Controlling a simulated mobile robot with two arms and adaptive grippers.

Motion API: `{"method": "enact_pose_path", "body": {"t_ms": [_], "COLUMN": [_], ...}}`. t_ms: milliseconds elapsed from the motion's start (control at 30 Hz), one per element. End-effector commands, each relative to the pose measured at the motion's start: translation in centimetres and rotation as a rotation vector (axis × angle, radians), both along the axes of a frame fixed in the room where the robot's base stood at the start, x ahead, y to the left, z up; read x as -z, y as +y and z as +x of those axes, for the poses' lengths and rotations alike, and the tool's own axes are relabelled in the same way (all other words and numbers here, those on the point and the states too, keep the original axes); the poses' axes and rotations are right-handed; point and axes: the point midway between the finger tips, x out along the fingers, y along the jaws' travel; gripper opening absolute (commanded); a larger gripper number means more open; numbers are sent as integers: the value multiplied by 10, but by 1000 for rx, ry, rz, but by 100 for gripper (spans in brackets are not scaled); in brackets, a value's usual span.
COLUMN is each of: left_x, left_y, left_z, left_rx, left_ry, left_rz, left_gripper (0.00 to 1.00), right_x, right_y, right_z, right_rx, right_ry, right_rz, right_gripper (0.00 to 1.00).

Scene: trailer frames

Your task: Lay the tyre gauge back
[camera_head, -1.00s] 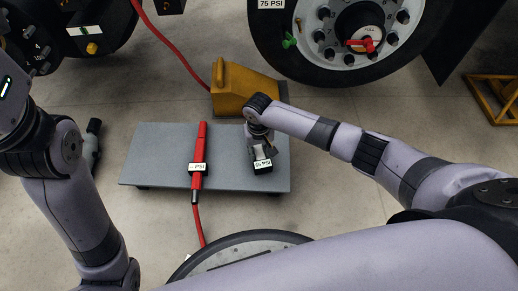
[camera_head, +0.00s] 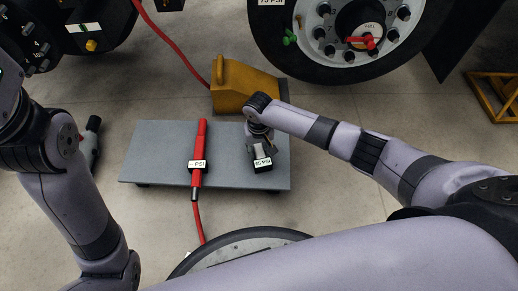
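The tyre gauge (camera_head: 263,164), a small dark device with a "65 PSI" display, is at the right part of the grey bench top (camera_head: 150,160). My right gripper (camera_head: 261,148) is directly above and against it, pointing down. The fingers are small and partly hidden by the wrist, so I cannot tell whether they grip it or are open around it. A red inflator handle (camera_head: 201,140) with a "-- PSI" display lies lengthwise across the bench, left of the gauge.
A yellow wheel chock (camera_head: 240,86) stands behind the bench, by a large wheel (camera_head: 335,70). A red hose (camera_head: 199,222) runs off the bench's front edge. The bench's left part is clear.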

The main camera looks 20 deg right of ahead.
Motion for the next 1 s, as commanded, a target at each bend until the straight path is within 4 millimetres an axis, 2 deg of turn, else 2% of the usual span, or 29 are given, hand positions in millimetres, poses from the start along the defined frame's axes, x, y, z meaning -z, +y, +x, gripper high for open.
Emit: {"method": "enact_pose_path", "body": {"t_ms": [200, 567, 667, 1000], "left_x": [0, 2, 2, 2], "left_y": [0, 0, 0, 0], "left_z": [-1, 1, 1, 1], "left_rx": [0, -3, -2, -1], "left_ry": [-2, 3, 3, 1], "left_rz": [-1, 3, 3, 2], "left_gripper": [40, 40, 40, 40], "right_x": [0, -4, -16, -87], "right_y": [0, 0, 0, 0], "right_z": [0, 0, 0, 1], "right_rx": [0, 0, -1, 0], "right_ry": [0, 1, -1, -2], "right_rz": [0, 0, 1, 0], "right_gripper": [50, 50, 50, 50]}}
